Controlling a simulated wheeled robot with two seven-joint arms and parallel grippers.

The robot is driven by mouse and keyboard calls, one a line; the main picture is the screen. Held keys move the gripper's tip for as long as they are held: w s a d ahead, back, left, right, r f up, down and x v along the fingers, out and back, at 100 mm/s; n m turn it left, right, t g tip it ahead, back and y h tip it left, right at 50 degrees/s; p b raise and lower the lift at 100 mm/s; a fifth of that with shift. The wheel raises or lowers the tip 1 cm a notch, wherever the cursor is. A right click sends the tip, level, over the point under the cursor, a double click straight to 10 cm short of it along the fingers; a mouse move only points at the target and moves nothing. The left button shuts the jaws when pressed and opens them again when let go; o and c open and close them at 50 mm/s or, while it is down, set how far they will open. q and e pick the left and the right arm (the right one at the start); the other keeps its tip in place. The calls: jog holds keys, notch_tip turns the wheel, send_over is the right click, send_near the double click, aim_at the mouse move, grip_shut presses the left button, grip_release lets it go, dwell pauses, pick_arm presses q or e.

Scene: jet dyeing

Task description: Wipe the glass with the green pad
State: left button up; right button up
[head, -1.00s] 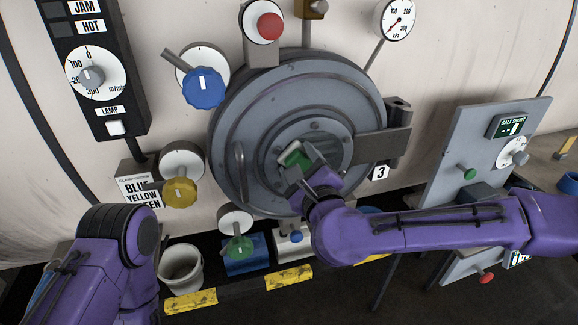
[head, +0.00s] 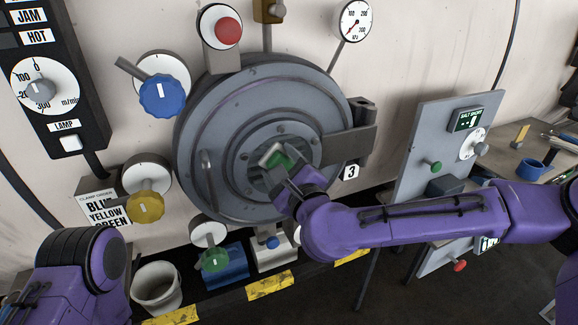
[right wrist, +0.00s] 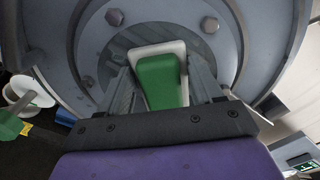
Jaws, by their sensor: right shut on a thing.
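The glass (head: 262,183) is the round window at the middle of the large grey door, ringed by a bolted flange; my right gripper hides much of it. The green pad (head: 281,161) has a pale face and is held at the window. In the right wrist view the pad (right wrist: 160,82) sits between the two fingers, its pale side toward the glass. My right gripper (head: 284,170) is shut on the pad; whether the pad touches the glass I cannot tell. Only my left arm shows at the lower left of the head view; its gripper is out of view.
The grey door (head: 235,95) has a handle at left and a hinge block at right. Blue (head: 162,97), yellow (head: 145,207) and green (head: 215,260) knobs surround it. A white bucket (head: 157,287) stands below. A grey panel (head: 420,150) and a bench are at right.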

aim_at(251, 163)
jog(key=shift+s+a+b, duration=0.15)
jog(key=shift+s+a, duration=0.1)
jog(key=shift+a, duration=0.65)
jog(key=shift+s+a+b, duration=0.2)
jog(key=shift+s+a, duration=0.1)
jog(key=shift+a, duration=0.55)
jog(key=shift+s+a+b, duration=0.15)
jog(key=shift+s+a, duration=0.1)
jog(key=shift+a, duration=0.65)
jog(key=shift+s+d, duration=0.1)
jog(key=shift+s+d, duration=0.1)
jog(key=shift+s, duration=0.2)
jog(key=shift+b+v, duration=0.45)
jog(key=shift+v, duration=2.1)
jog(key=v, duration=0.3)
